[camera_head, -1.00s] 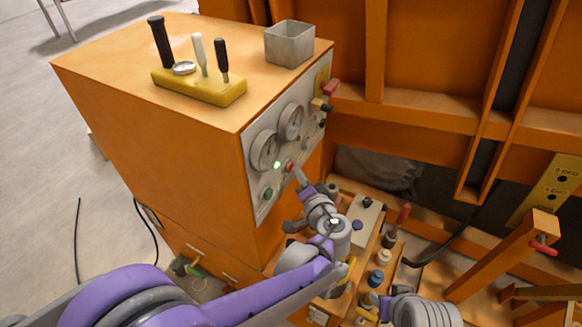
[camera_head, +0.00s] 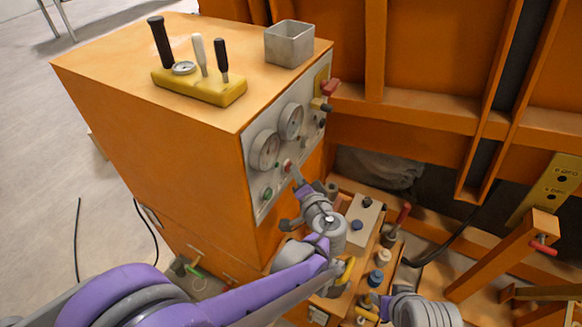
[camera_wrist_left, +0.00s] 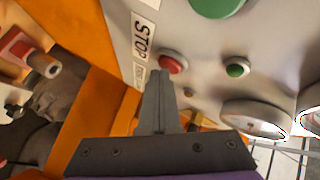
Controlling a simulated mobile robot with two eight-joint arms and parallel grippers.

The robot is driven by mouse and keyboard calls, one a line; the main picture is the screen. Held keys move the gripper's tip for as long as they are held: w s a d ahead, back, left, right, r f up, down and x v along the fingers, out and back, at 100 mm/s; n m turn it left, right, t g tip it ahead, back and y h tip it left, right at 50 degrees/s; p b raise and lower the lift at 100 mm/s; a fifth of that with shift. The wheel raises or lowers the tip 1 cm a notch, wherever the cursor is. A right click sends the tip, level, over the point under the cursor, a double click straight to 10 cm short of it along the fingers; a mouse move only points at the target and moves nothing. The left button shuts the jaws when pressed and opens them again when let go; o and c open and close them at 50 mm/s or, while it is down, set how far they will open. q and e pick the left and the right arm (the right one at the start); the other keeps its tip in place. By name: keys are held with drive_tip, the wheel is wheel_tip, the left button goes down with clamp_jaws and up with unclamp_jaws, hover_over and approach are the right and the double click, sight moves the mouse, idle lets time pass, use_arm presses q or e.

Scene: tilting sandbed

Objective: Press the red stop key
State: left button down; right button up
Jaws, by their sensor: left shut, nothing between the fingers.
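The red stop key (camera_head: 288,165) sits on the grey panel on the side of the orange cabinet. In the left wrist view the red key (camera_wrist_left: 172,63) is round, beside a label reading STOP (camera_wrist_left: 143,38). My left gripper (camera_head: 297,174) is shut and empty, its tips at the key's lower right in the head view. In the left wrist view its shut fingertips (camera_wrist_left: 158,73) overlap the key's edge; I cannot tell whether they touch it. Part of my right arm's end (camera_head: 380,302) shows at the bottom; its finger state is unclear.
Near the key are a small green lamp (camera_wrist_left: 237,70), a large green button (camera_head: 267,193) and two gauges (camera_head: 265,150). A yellow lever block (camera_head: 200,87) and a grey bin (camera_head: 289,43) stand on the cabinet. A control box (camera_head: 364,217) with knobs stands below right.

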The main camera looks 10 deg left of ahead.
idle(0.4)
use_arm(q)
drive_tip(key=shift+s+d, duration=0.3)
drive_tip(key=shift+d, duration=0.5)
drive_tip(key=d, duration=0.1)
drive_tip(key=s+d, duration=0.1)
drive_tip(key=d, duration=0.1)
drive_tip(key=s+d, duration=0.1)
drive_tip(key=shift+d, duration=0.3)
idle(0.7)
